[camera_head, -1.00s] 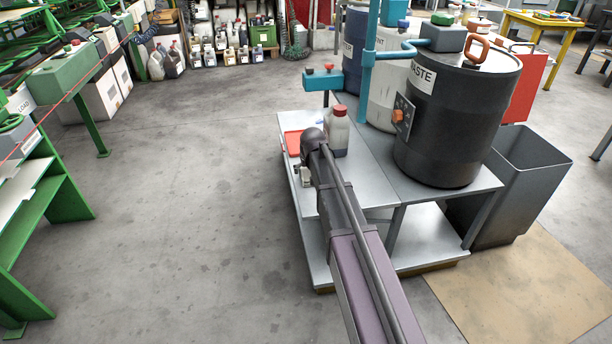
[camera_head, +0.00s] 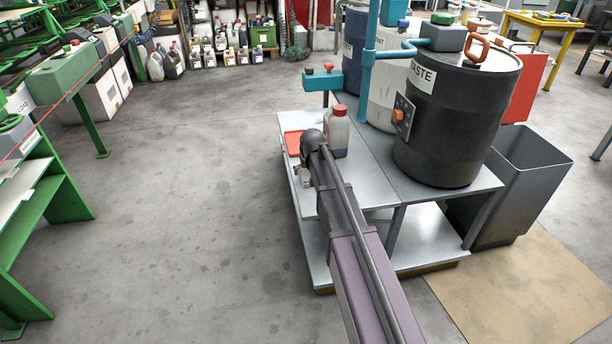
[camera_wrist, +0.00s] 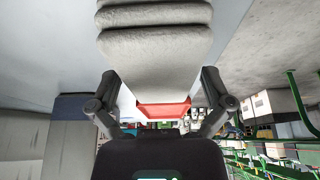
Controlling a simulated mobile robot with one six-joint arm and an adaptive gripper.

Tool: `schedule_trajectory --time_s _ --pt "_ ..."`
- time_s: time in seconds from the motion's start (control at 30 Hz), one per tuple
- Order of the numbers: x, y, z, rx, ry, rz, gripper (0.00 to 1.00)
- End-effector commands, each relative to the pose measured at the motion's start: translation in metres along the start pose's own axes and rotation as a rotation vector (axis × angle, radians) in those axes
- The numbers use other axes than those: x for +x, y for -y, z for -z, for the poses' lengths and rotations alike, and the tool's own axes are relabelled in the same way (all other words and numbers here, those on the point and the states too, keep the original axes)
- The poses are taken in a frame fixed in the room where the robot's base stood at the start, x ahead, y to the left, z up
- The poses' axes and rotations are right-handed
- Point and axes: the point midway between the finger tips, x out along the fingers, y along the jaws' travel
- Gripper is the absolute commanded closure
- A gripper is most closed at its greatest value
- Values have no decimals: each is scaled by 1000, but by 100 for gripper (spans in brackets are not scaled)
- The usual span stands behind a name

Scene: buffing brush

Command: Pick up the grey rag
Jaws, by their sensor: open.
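The grey rag (camera_wrist: 155,48) is folded in thick layers and fills the top middle of the wrist view. It lies on a grey metal surface. My gripper (camera_wrist: 160,76) has its two dark fingers spread wide, one on each side of the rag's near end. I cannot tell from this view whether they touch it. In the head view my dark wrist is above the left part of the metal bench (camera_head: 370,177), and my arm hides most of what is under it.
A red tray (camera_head: 293,143) lies just beyond my wrist; red also shows in the wrist view (camera_wrist: 163,110). A red-capped bottle (camera_head: 337,135) stands close to the right of my wrist. A black waste drum (camera_head: 450,130) stands further right. The floor left of the bench is clear.

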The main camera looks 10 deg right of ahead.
Motion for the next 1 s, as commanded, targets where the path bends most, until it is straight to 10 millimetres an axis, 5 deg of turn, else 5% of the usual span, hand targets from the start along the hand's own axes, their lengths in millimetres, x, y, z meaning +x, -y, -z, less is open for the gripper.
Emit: schedule_trajectory --time_s 0.2,0.43,1.0 --pt "0 0 0 0 0 0 3" --pt "0 0 0 0 0 0 68" --pt "-6 0 3 -1 0 0 69"
